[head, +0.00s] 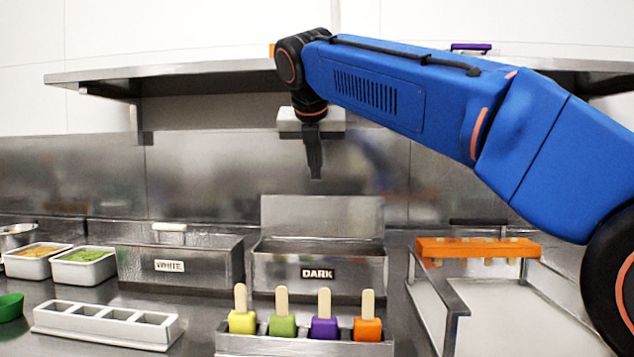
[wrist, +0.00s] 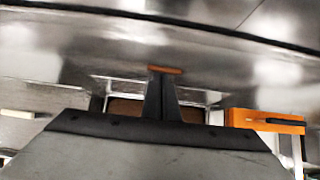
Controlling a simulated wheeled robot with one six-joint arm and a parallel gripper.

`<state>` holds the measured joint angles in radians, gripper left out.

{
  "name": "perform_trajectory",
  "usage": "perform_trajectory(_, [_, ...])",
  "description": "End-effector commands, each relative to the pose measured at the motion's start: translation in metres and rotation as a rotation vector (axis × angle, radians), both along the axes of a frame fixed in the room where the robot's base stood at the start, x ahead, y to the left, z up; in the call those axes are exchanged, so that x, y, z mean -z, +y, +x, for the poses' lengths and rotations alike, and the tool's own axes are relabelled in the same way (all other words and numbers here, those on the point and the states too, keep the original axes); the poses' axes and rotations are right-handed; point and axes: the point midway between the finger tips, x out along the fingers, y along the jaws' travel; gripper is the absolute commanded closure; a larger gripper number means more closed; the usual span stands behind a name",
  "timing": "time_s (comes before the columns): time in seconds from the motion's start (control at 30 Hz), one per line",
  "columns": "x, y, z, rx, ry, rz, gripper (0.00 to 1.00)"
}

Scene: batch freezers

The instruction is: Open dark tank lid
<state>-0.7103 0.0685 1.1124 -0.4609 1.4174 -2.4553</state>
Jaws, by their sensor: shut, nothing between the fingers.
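The dark tank (head: 335,268) is a steel box with a "DARK" label, at the middle of the counter in the head view. Its lid (head: 322,215) stands raised at the tank's back edge, its flat face toward me. My gripper (head: 315,176) is shut and empty, pointing down above the raised lid in the picture. In the wrist view my gripper (wrist: 165,72) shows with its fingers together, and brown contents of the dark tank (wrist: 125,108) show beside them. I cannot tell whether the fingers touch the lid.
The white tank (head: 180,262) stands to the left, its lid down. A rack of colored popsicles (head: 305,345) stands in front of the dark tank. An orange holder (head: 478,248) sits on a metal stand at right. A shelf (head: 200,76) runs above.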

Motion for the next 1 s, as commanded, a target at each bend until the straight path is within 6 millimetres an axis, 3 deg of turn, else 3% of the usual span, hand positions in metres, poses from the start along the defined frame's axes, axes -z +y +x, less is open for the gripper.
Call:
perform_trajectory(0.3, [-0.049, 0.002, -0.041, -0.002, -0.002, 0.002, 1.0])
perform_trajectory(0.5, [-0.072, 0.003, -0.061, -0.001, -0.002, 0.001, 1.0])
perform_trajectory(1.0, [-0.084, 0.002, -0.071, 0.001, 0.0, 0.0, 1.0])
